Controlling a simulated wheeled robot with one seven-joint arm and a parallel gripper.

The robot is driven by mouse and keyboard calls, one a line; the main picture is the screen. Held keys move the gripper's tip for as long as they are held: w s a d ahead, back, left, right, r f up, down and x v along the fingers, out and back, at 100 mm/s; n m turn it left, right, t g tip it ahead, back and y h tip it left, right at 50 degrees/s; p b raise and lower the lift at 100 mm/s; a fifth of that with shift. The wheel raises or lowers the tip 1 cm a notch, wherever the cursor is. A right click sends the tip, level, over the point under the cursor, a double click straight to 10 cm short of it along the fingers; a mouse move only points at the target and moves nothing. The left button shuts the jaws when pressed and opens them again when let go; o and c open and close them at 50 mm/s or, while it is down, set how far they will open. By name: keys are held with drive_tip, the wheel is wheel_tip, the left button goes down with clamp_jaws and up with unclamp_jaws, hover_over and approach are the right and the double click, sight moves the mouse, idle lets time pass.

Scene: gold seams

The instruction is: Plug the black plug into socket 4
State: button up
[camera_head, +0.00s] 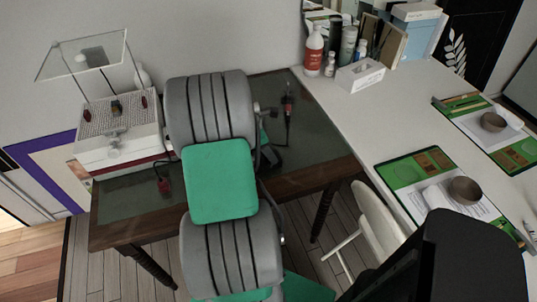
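My grey and green arm fills the middle of the head view and hides much of the dark table (310,165). My gripper is hidden behind the arm. I cannot make out the black plug or socket 4. A dark shape (268,155) shows just right of my arm over the table; I cannot tell what it is. A small red object with a dark cord (164,186) lies on the table left of my arm. A dark tool with a red part and a cord (288,108) is at the table's back right.
A white and red machine with a clear plate (118,140) stands at the table's left. A white counter (345,110) on the right holds bottles, a tissue box (360,74), green mats and bowls (465,190). A white chair (378,225) stands at the front right.

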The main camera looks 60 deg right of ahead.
clamp_jaws()
idle(0.5)
drive_tip(key=shift+r, duration=0.5)
wheel_tip(320, 180, up, 3)
drive_tip(key=shift+f, duration=0.2)
drive_tip(key=s+a+r, duration=0.6)
drive_tip(key=a+r, duration=0.3)
drive_tip(key=a, duration=0.3)
drive_tip(key=shift+s+a+r+p, duration=0.2)
drive_tip(key=shift+a+p, duration=0.05)
drive_tip(key=shift+p, duration=0.2)
